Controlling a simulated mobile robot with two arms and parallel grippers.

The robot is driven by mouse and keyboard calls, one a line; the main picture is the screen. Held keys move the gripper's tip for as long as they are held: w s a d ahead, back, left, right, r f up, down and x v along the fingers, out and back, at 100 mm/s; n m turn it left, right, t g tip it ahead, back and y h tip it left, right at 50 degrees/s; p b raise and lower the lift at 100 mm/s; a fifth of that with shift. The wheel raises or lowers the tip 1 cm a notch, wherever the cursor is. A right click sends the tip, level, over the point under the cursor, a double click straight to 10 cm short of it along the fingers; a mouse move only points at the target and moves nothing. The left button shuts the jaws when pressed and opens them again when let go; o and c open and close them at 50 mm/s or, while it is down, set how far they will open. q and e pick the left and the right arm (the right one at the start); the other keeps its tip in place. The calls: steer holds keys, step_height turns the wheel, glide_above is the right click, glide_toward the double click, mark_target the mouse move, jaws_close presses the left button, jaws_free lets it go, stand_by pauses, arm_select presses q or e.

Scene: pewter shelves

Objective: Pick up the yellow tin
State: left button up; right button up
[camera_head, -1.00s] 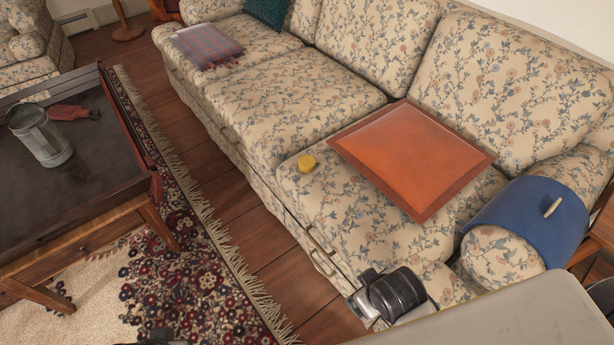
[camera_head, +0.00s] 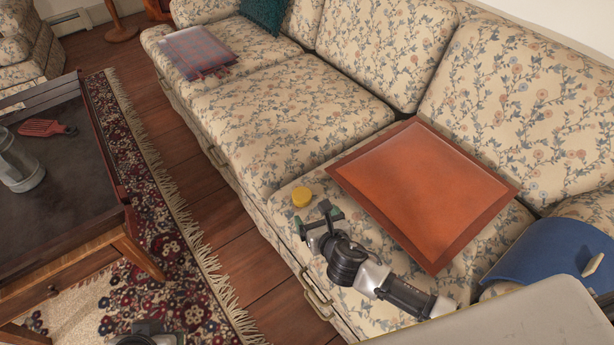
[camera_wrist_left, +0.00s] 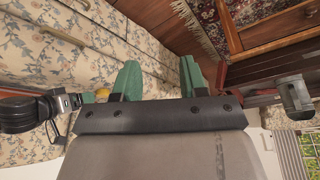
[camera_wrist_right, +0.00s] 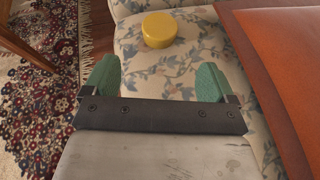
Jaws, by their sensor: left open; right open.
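The yellow tin (camera_head: 301,196) is a small round tin resting on the front part of the floral sofa seat, left of the orange tray. It shows in the right wrist view (camera_wrist_right: 159,29) ahead of the fingertips, slightly left of the middle of the gap. My right gripper (camera_head: 322,217) is open and empty, just short of the tin and not touching it. My left gripper (camera_wrist_left: 160,80) is open and empty; in the head view only part of my left arm shows at the bottom edge.
An orange tray (camera_head: 424,190) lies on the seat close to my right arm. A blue cloth (camera_head: 548,257) covers the sofa arm. A plaid folded cloth (camera_head: 201,48) lies at the far end. A dark table (camera_head: 70,185) with a metal mug (camera_head: 18,165) and red comb (camera_head: 47,128) stands left.

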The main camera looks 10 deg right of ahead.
mark_target(303, 196)
steer(key=shift+w+f, duration=0.1)
steer(key=shift+w, duration=0.35)
steer(key=shift+w+a+b, duration=0.2)
steer(key=shift+w+b, duration=0.05)
steer(key=shift+b, duration=0.05)
steer(key=b+x, duration=0.1)
steer(key=x, duration=0.2)
steer(key=shift+w+f, duration=0.15)
steer(key=shift+w+a+f+b, duration=0.1)
steer(key=shift+w+f+b, duration=0.05)
steer(key=shift+w+b, duration=0.2)
steer(key=b+x, duration=0.2)
steer(key=x, duration=0.2)
steer(key=shift+w, duration=0.45)
arm_select(q)
steer(key=w+d+r+t+h, duration=0.3)
steer(key=w+d+r+t, duration=0.1)
steer(key=w+r+t, duration=0.6)
steer(key=t, duration=0.2)
steer(key=shift+w+d+m+t+h, duration=0.3)
steer(key=shift+w+d, duration=0.1)
arm_select(e)
steer(key=shift+c, duration=0.5)
steer(key=c, duration=0.9)
